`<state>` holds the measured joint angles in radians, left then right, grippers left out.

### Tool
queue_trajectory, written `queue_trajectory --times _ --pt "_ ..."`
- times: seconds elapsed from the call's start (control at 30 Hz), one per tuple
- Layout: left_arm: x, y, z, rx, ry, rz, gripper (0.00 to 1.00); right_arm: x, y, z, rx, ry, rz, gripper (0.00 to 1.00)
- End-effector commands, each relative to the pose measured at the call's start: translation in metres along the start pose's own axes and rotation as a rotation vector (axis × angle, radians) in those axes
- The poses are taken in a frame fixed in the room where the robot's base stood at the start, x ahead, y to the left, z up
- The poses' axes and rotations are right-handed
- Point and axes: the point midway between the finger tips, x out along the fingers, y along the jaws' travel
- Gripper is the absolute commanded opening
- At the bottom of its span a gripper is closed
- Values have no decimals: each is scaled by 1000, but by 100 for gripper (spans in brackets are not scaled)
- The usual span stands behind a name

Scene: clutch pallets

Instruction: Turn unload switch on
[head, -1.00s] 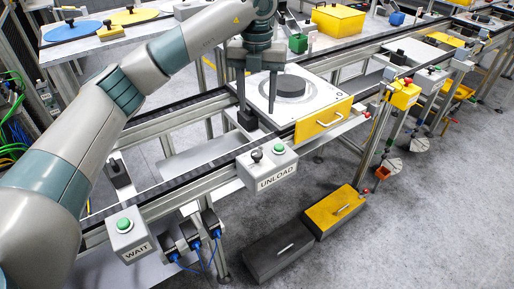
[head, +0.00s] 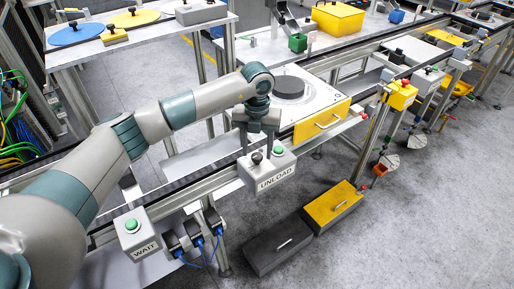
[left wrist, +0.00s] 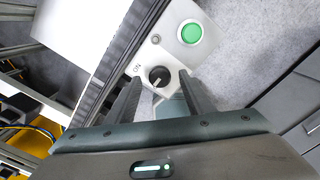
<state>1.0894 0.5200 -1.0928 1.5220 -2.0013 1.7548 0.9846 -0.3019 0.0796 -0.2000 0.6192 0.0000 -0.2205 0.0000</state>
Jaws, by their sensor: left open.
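The unload box (head: 268,172), grey and labelled UNLOAD, is mounted on the front rail of the conveyor. It carries a black rotary switch (head: 257,158) and a green button (head: 279,150). In the left wrist view the switch (left wrist: 158,77) has a pale pointer line and an ON mark beside it, and the green button (left wrist: 191,33) is further up. My left gripper (head: 257,149) is over the box, open and pointing down. In the wrist view its two fingers (left wrist: 158,90) stand on either side of the switch, apart from each other. I cannot tell whether they touch it.
A WAIT box (head: 133,233) is on the rail to the left, with blue-cabled connectors (head: 195,240) beside it. A pallet with a yellow front (head: 322,121) sits just behind the unload box. A black block (head: 280,247) and a yellow block (head: 333,208) lie on the floor.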

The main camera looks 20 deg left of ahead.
Motion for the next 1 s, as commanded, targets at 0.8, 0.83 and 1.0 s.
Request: queue_trajectory --times 0.8,0.83,1.0 --pt "15 0 0 1 0 0 7 -5 1 -3 0 3 1 0" --pt "15 0 0 2 0 0 7 -5 1 -3 0 4 1 0" --pt "16 0 0 17 -1 1 7 -1 1 -3 0 4 1 0"
